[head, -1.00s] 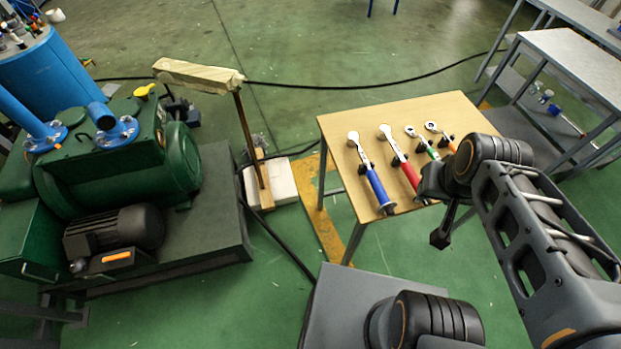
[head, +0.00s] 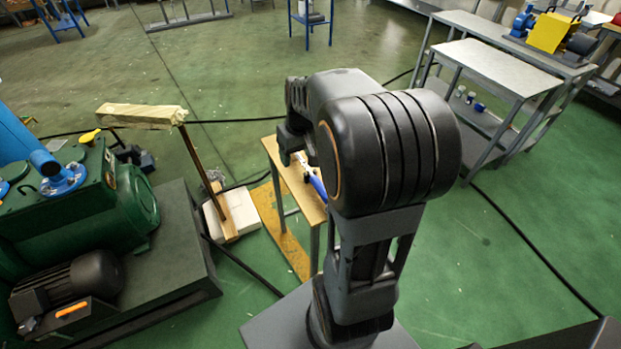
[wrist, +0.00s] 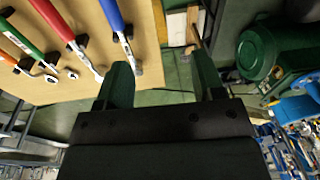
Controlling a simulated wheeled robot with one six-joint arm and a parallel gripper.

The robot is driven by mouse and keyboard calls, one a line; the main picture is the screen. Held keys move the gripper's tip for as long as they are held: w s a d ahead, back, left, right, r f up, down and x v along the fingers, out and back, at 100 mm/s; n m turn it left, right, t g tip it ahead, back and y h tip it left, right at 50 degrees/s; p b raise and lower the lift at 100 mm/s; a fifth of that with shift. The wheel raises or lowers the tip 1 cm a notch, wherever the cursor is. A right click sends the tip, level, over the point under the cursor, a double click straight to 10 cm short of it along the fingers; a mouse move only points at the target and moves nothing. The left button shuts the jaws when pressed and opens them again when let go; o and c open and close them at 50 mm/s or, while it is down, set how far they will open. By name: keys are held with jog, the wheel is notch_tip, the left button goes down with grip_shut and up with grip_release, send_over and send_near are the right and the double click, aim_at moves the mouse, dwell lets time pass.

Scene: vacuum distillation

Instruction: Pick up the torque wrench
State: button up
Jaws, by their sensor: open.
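Several wrench-like tools lie side by side on a wooden table (head: 301,192). In the wrist view they are a blue-handled one (wrist: 114,18), a red-handled one (wrist: 53,17), a green-handled one (wrist: 17,36) and an orange-handled one, cut off at the left edge. Their metal heads point down in that picture. In the head view only the blue-handled tool (head: 317,184) shows; my arm hides the others. My gripper (wrist: 161,78) is open and empty. Its left finger is close to the blue tool's head in the picture; I cannot tell the height between them.
A green pump (head: 115,200) with a motor stands on a dark base at the left. A wooden post with a wrapped top (head: 140,115) stands between it and the table. Grey shelving tables (head: 495,68) stand at the right. The floor between is mostly open, with cables.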

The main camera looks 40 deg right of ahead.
jog(key=y, duration=0.1)
send_near(318, 180)
jog(key=shift+m+g, duration=0.3)
jog(key=shift+g, duration=0.2)
jog(key=f, duration=0.2)
jog(key=w+f, duration=0.1)
jog(key=f, duration=0.2)
jog(key=shift+a, duration=0.1)
jog(key=shift+s+a+f+p, duration=0.1)
jog(key=shift+a+f, duration=0.2)
jog(key=shift+f, duration=0.8)
jog(key=shift+w+a+f+p, duration=0.15)
jog(key=shift+a+f, duration=0.15)
jog(key=shift+f, duration=0.8)
jog(key=shift+s+a+f+p, duration=0.15)
jog(key=shift+a+f, duration=0.2)
jog(key=shift+f, duration=0.75)
jog(key=shift+r, duration=0.1)
grip_shut()
